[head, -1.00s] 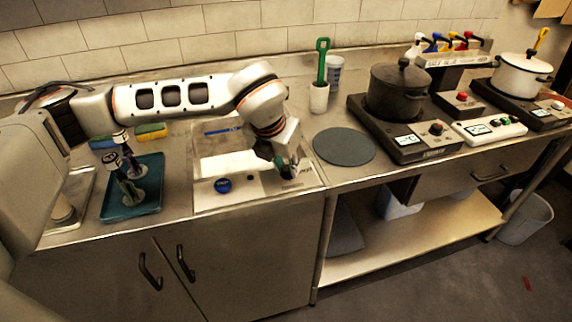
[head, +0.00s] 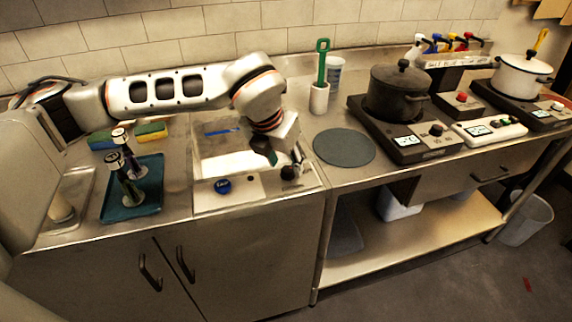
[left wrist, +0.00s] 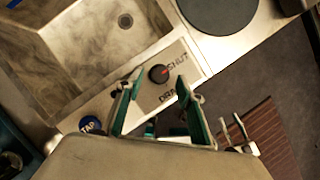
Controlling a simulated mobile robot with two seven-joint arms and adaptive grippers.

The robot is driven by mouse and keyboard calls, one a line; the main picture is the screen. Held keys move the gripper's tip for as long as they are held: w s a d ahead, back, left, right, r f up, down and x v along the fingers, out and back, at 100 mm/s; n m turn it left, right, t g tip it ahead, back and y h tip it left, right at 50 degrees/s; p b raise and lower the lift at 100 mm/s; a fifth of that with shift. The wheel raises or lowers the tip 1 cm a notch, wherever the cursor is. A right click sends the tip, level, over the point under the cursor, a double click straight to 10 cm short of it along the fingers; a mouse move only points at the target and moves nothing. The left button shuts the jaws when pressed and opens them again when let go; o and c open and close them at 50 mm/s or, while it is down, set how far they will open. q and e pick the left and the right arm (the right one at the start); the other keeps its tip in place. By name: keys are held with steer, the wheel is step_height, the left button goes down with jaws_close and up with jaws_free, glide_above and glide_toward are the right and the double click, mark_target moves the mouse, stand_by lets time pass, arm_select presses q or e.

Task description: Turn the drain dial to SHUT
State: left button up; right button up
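The drain dial (head: 290,172) is a black knob on the pale panel at the sink's front right. In the left wrist view the dial (left wrist: 158,74) carries a red mark running toward the printed word SHUT. The word DRAIN is partly hidden by a finger. My left gripper (left wrist: 160,80) is open and empty, its green-lined fingers apart on either side of the dial in that picture. In the head view the left gripper (head: 281,157) hangs just above and behind the dial, apart from it. My right gripper is not in view.
A blue TAP knob (head: 222,186) sits left on the same panel. The sink basin (head: 215,145) lies behind. A teal tray (head: 148,205) with two dark-handled items stands left. A grey round mat (head: 344,147) and a dark pot (head: 398,92) are to the right.

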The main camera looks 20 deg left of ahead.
arm_select(q)
steer(key=v, duration=1)
